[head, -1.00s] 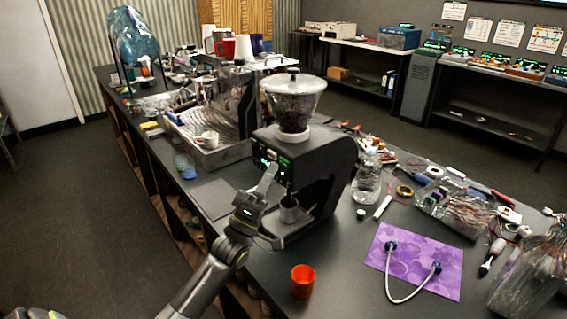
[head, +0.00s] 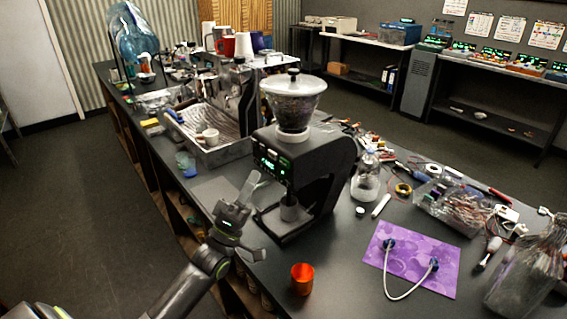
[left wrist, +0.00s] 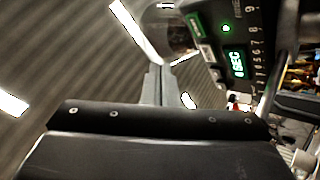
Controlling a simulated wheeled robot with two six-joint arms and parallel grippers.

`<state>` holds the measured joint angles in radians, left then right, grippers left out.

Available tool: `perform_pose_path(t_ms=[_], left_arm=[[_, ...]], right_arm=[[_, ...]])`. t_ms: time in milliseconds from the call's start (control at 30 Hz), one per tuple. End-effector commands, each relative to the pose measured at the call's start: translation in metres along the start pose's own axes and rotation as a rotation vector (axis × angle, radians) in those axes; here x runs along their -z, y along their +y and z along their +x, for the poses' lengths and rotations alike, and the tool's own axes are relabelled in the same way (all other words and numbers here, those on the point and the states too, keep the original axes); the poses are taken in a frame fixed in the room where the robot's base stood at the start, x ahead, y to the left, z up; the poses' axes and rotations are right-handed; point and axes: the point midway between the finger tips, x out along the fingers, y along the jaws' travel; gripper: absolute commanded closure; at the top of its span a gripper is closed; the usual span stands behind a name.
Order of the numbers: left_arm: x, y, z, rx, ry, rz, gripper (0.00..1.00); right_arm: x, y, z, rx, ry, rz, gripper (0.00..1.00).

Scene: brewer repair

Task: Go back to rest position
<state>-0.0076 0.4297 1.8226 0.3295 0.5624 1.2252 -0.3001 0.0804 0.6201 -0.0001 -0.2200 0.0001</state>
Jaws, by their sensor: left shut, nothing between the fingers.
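My left gripper (head: 251,184) is in front of the black grinder (head: 318,160), a little to the left of its lit front panel. Its fingers are shut with nothing between them, and a gap shows between them and the grinder. In the left wrist view the shut fingers (left wrist: 153,84) point up beside the grinder's panel (left wrist: 236,62), which shows green digits. My right gripper is not in view.
An orange cup (head: 302,279) stands near the counter's front edge. A purple mat (head: 425,262) with a white cable lies to the right, beside a clear bottle (head: 365,182). An espresso machine (head: 222,148) stands further back left. The floor at left is clear.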

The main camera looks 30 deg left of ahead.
Motion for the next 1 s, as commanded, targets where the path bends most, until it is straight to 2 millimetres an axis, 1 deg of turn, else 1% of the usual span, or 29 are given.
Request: perform_pose_path(t_ms=[367, 467, 567, 667, 767, 867, 967, 1000], left_arm=[[0.000, 0.000, 0.000, 0.002, -0.001, 0.001, 1.00], [-0.004, -0.004, -0.003, 0.036, -0.014, 0.021, 1.00], [-0.015, -0.013, -0.013, 0.127, -0.053, 0.078, 1.00], [-0.031, -0.025, -0.031, 0.267, -0.125, 0.169, 1.00], [-0.047, -0.038, -0.056, 0.419, -0.221, 0.275, 1.00], [-0.060, -0.048, -0.084, 0.562, -0.331, 0.377, 1.00], [-0.070, -0.055, -0.117, 0.698, -0.455, 0.473, 1.00], [-0.073, -0.056, -0.131, 0.751, -0.507, 0.509, 1.00]], right_arm=[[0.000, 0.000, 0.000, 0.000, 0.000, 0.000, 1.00], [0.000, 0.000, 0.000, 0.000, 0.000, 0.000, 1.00], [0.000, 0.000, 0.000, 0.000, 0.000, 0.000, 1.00], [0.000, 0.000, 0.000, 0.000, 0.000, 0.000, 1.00], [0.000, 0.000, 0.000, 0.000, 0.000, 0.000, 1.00], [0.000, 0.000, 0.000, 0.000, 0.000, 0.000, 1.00], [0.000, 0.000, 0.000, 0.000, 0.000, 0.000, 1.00], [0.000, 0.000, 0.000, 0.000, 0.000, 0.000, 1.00]])
